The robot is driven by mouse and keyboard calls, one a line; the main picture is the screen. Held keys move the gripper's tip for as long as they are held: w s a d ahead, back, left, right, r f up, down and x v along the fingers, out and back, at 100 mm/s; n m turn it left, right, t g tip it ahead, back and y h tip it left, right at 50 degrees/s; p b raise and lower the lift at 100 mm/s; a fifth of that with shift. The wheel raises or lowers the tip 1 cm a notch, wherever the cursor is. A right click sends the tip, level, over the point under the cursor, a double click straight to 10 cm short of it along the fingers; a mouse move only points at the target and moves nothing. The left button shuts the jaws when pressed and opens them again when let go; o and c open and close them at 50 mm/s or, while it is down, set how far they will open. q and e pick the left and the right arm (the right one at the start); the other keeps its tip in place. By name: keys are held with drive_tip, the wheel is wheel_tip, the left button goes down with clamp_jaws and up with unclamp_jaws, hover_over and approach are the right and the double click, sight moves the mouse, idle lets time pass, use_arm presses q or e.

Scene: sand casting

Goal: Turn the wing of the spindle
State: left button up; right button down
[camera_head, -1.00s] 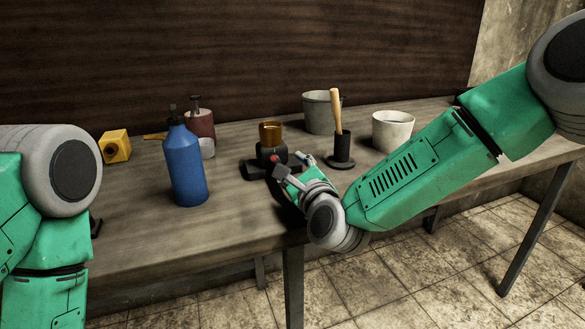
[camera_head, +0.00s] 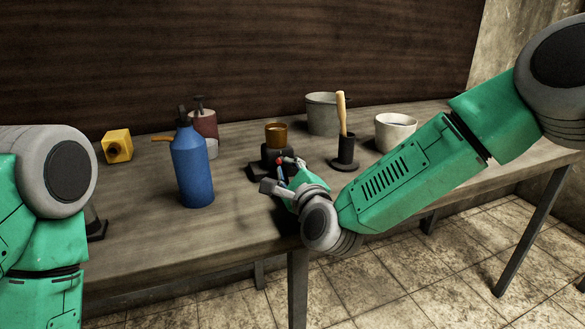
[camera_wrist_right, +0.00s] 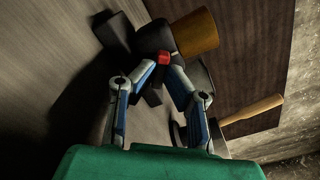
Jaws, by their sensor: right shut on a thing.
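The spindle has a black base (camera_head: 259,172) on the table and a brown cup (camera_head: 276,134) on top. Its small red-tipped wing (camera_head: 281,160) faces the front. My right gripper (camera_head: 283,168) reaches it from the front right, fingers around the wing; the exact contact is small and partly hidden. In the right wrist view the red tip (camera_wrist_right: 164,58) shows between the two fingertips, with the brown cup (camera_wrist_right: 194,32) just beyond. The right gripper is shut on the wing. My left arm shows at the left edge; its gripper is out of view.
A blue bottle (camera_head: 191,168) stands left of the spindle. A black holder with a wooden-handled tool (camera_head: 342,115), a grey bucket (camera_head: 323,112) and a pale pot (camera_head: 395,131) stand to the right. A yellow block (camera_head: 117,146) lies at the back left.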

drive_tip(key=shift+a+n, duration=0.45)
drive_tip(key=shift+n, duration=0.05)
drive_tip(key=shift+a+n, duration=0.15)
drive_tip(key=shift+n, duration=0.45)
drive_tip(key=shift+d+f+n+p, duration=0.1)
drive_tip(key=shift+d+n+p, duration=0.3)
drive_tip(key=shift+d+n, duration=0.4)
drive_tip(key=shift+a, duration=0.4)
drive_tip(key=c, duration=1.6)
unclamp_jaws()
drive_tip(key=shift+s, duration=0.1)
drive_tip(key=v, duration=1.1)
drive_tip(key=shift+s+d, duration=0.2)
drive_tip(key=shift+s, duration=0.15)
